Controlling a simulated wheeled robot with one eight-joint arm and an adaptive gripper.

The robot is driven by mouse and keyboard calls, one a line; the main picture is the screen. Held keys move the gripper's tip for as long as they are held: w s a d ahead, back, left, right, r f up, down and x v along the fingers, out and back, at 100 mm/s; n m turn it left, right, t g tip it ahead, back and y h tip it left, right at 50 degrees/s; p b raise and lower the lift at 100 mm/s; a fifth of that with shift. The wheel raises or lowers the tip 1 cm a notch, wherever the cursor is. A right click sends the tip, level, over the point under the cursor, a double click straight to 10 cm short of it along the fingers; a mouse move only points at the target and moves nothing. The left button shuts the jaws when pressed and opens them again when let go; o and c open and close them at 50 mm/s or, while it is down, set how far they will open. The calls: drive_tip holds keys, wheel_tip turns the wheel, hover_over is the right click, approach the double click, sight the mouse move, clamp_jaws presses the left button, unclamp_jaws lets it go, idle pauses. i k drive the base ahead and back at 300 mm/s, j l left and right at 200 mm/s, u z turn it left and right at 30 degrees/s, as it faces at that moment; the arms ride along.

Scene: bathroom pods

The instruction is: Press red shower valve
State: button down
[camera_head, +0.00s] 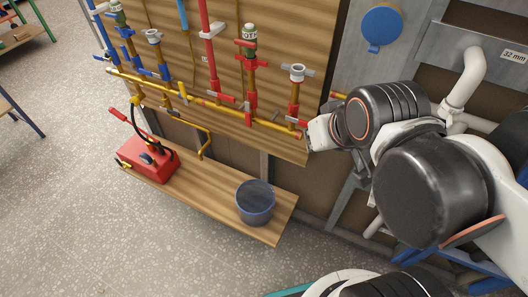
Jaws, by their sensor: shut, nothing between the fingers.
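Red-marked pipework is mounted on the wooden panel. A red valve handle (246,43) sits below a gauge-like cap at the upper middle. A pale valve with a red body (296,75) stands to its right, and a lower red fitting (251,113) joins the yellow pipe. Which of these is the shower valve I cannot tell. My gripper (318,134) is at the right edge of the panel, beside the right end of the yellow pipe. It appears shut and empty; its fingertips are small and partly hidden. Whether it touches the pipe end is unclear.
Blue-marked pipework (128,45) is on the panel's left. A red pump box (149,158) and a grey-blue bucket (255,203) stand on the low wooden shelf (205,192). White pipes (466,80) are at right. The speckled floor at left is open.

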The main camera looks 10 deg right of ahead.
sight(248, 114)
drive_tip(key=k+l, duration=0.2)
drive_tip(key=k, duration=0.2)
drive_tip(key=k+l, duration=0.2)
drive_tip(key=k, duration=0.2)
drive_tip(key=k+l, duration=0.15)
drive_tip(key=k, duration=0.25)
drive_tip(key=i, duration=0.2)
drive_tip(key=j+z, duration=0.05)
